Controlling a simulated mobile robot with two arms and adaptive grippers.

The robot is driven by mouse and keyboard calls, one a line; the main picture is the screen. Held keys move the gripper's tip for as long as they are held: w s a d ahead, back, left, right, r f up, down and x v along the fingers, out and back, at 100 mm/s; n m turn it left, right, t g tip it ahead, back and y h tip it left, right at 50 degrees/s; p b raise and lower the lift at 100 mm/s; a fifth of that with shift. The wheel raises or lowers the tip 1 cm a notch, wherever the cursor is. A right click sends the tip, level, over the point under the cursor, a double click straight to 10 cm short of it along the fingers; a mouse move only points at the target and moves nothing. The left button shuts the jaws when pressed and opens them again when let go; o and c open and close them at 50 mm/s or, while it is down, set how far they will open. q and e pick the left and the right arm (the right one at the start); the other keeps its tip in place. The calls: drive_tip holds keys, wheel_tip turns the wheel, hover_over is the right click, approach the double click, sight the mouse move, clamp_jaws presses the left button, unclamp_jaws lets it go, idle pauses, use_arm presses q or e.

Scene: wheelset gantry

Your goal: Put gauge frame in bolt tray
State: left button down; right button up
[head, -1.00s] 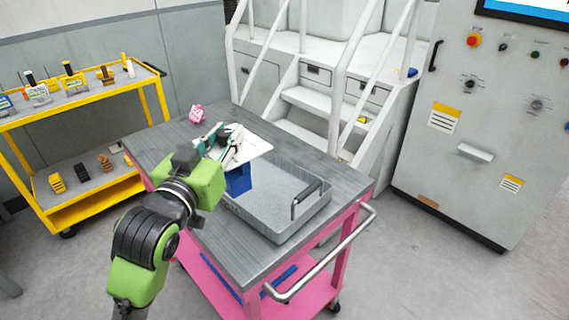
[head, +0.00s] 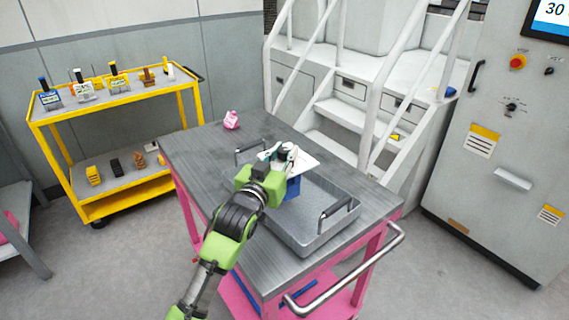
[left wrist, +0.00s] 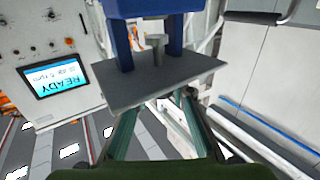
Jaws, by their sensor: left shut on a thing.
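My left gripper (head: 279,156) is shut on the gauge frame, a blue frame (head: 293,188) on a pale flat plate (head: 306,163). In the left wrist view the teal fingers (left wrist: 160,120) reach the grey-looking plate (left wrist: 165,82), and the blue frame (left wrist: 122,38) extends past it. In the head view the plate is uppermost and the blue part hangs below it, over the bolt tray (head: 302,243). I cannot tell whether the frame touches the tray floor. My right gripper is not in view.
The tray's near handle (head: 337,209) stands up at its right end. A small pink object (head: 231,120) lies at the far corner of the pink cart's grey top (head: 190,150). A yellow shelf cart (head: 120,96) stands at left, white steps (head: 345,115) behind, a control cabinet (head: 500,150) at right.

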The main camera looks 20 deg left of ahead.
sight(284, 163)
use_arm(q)
drive_tip(key=shift+w+f, duration=0.1)
drive_tip(key=shift+f, duration=1.6)
drive_tip(key=c, duration=1.8)
unclamp_jaws()
drive_tip(key=shift+f, duration=0.1)
drive_tip(key=shift+r, duration=0.25)
drive_tip(key=shift+s+f, duration=0.15)
drive_tip(key=shift+s, duration=0.2)
drive_tip(key=s, duration=0.7)
drive_tip(key=s+a, duration=0.1)
drive_tip(key=s, duration=0.3)
drive_tip(key=shift+s+b, duration=0.15)
drive_tip(key=shift+b, duration=0.2)
